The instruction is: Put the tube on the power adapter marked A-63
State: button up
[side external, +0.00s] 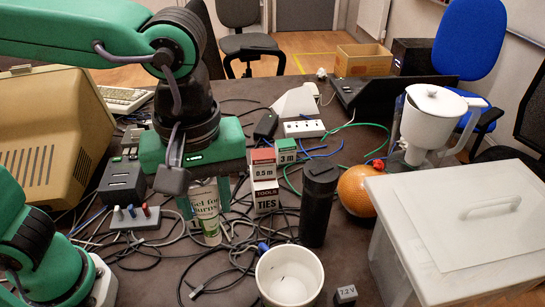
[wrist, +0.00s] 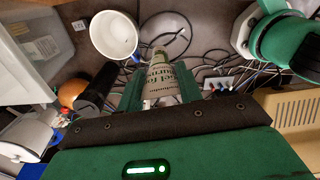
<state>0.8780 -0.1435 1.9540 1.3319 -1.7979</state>
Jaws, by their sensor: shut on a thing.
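The tube (side external: 206,212) is white and green with "Gel for Burns" lettering, and its narrow cap end points down. My gripper (side external: 203,192) is shut on its upper part; the tube hangs nearly upright, and I cannot tell whether its cap touches the table. In the wrist view the tube (wrist: 162,82) sits between the green fingers of my gripper (wrist: 161,90). A black block that may be a power adapter (side external: 266,123) lies behind the boxes, left of the white power strip. I cannot read an A-63 mark on anything.
Cables cover the table around the tube. Small stacked boxes (side external: 264,180) and a black cylinder (side external: 317,205) stand to its right. A white cup (side external: 289,278) is in front, beside a small 7.2 V block (side external: 346,295). A lidded clear bin (side external: 470,225) fills the right.

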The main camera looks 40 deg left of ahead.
jog(key=w+a+n, duration=0.4)
jog(key=w, duration=0.5)
jog(key=w+a+n, duration=0.5)
jog(key=w, duration=0.5)
jog(key=w+a+n, duration=0.4)
jog(key=w+a, duration=0.1)
jog(key=a, duration=0.4)
jog(key=w+a+n, duration=0.3)
jog(key=w+a, duration=0.3)
jog(key=a, duration=0.2)
notch_tip(320, 180, down, 6)
jog(key=shift+a, duration=0.25)
jog(key=shift+f, duration=0.15)
jog(key=shift+f, duration=4.85)
jog(key=shift+f, duration=0.1)
